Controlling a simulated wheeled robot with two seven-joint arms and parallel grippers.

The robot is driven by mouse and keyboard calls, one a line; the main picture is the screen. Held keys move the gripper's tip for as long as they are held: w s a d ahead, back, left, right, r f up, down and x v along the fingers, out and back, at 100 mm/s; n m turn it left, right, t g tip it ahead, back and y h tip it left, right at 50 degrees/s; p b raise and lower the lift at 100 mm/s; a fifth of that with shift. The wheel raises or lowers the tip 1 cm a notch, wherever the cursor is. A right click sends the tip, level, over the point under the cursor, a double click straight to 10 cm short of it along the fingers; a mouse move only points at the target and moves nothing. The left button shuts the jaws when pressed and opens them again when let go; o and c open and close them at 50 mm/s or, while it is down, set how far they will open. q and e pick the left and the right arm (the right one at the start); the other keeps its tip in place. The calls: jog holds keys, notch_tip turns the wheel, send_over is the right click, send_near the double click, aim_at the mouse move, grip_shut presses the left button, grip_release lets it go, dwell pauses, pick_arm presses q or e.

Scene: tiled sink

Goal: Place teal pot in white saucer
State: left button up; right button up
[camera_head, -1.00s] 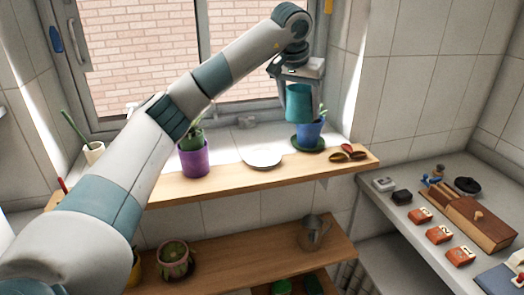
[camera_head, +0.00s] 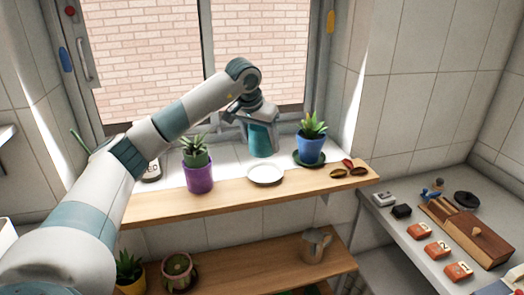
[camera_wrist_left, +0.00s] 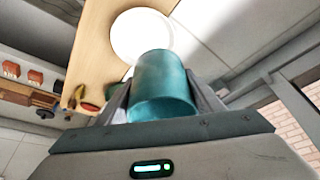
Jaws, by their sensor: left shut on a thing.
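The teal pot (camera_head: 262,140) is held by my left gripper (camera_head: 258,122) above the upper wooden shelf, just behind the white saucer in the head view. The white saucer (camera_head: 266,175) lies empty on that shelf. In the left wrist view, the teal pot (camera_wrist_left: 162,85) sits between the two fingers of my left gripper (camera_wrist_left: 165,100), and the white saucer (camera_wrist_left: 128,36) shows beyond it, partly covered by the pot. The gap between pot and saucer is hard to judge. My right gripper is not in view.
On the upper shelf (camera_head: 230,195), a purple pot (camera_head: 199,178) with a plant stands left of the saucer. A blue pot (camera_head: 309,148) with a plant stands on a green saucer to the right. Red and brown shell-like pieces (camera_head: 348,170) lie further right. A window is behind.

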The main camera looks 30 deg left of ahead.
aim_at(262, 154)
pick_arm(q)
jog(key=shift+f+p, duration=0.9)
jog(key=shift+f, duration=1.05)
jog(key=shift+f+b, duration=0.35)
jog(key=shift+f, duration=0.25)
jog(key=o, duration=1.1)
jog(key=shift+r, duration=0.1)
